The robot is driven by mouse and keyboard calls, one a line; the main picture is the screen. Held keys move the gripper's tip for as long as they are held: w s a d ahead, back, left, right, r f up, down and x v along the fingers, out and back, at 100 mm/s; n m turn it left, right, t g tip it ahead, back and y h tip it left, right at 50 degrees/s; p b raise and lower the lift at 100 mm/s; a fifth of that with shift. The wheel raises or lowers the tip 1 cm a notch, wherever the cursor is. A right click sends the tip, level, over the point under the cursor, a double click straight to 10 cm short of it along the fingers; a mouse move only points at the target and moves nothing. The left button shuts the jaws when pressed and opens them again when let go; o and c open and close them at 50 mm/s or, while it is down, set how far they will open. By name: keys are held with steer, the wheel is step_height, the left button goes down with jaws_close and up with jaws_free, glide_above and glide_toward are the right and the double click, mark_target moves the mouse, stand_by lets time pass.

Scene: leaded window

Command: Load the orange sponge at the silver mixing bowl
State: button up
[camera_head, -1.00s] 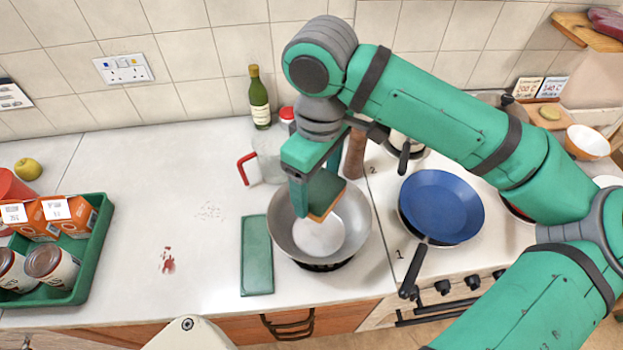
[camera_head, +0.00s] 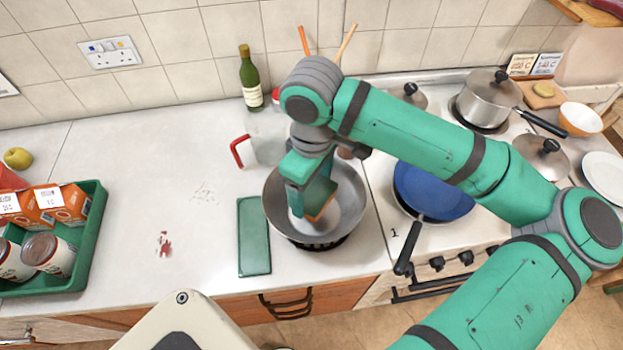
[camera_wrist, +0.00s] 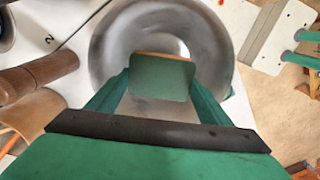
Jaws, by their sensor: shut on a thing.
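The silver mixing bowl (camera_head: 349,213) stands on the counter left of the hob, and it fills the upper middle of the wrist view (camera_wrist: 112,45). My gripper (camera_head: 308,205) is over the bowl, its fingertips at or below rim height. It is shut on the orange sponge (camera_head: 322,212), which has a green face and an orange edge. In the wrist view the sponge (camera_wrist: 161,79) sits between both fingers, green face showing, with the bowl behind it. I cannot tell whether the sponge touches the bowl's inside.
A green board (camera_head: 254,236) lies left of the bowl. A red-handled jug (camera_head: 262,150) and a green bottle (camera_head: 251,80) stand behind. A blue pan (camera_head: 433,190) is to the right. A green tray (camera_head: 82,240) holds cartons and cans. The counter's middle is clear, with a red stain.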

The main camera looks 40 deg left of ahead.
mark_target(313, 200)
steer(key=shift+o, duration=0.2)
steer(key=shift+f, duration=2.45)
steer(key=shift+w, duration=0.1)
steer(key=shift+s, duration=0.2)
steer(key=shift+w, duration=0.25)
steer(key=shift+s+a, duration=0.1)
steer(key=shift+s, duration=0.1)
steer(key=shift+w+d+r, duration=0.1)
steer(key=shift+d+r, duration=0.05)
steer(key=shift+d, duration=0.05)
